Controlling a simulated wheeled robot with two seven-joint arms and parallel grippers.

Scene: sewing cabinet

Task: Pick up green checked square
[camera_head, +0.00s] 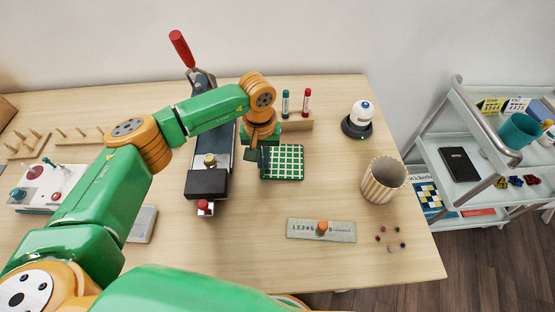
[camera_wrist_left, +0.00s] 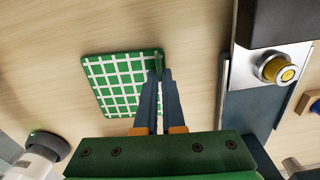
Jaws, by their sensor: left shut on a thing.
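The green checked square (camera_head: 283,163) lies at the middle of the table in the head view, just right of the dark clamp device. It also shows in the left wrist view (camera_wrist_left: 120,85), with white grid lines on green. My left gripper (camera_head: 262,158) is at the square's left edge, reaching from above and behind. In the left wrist view its two dark fingers (camera_wrist_left: 159,75) are closed together on the square's edge. I cannot tell whether the square is clear of the table. My right gripper is not in view.
The clamp device (camera_head: 207,184) with a red handle stands close left of the square. A small wooden rack (camera_head: 295,126) with two tubes and a white-topped device (camera_head: 359,119) are behind. A striped cup (camera_head: 383,180) and a numbered plate (camera_head: 321,230) are to the right and front.

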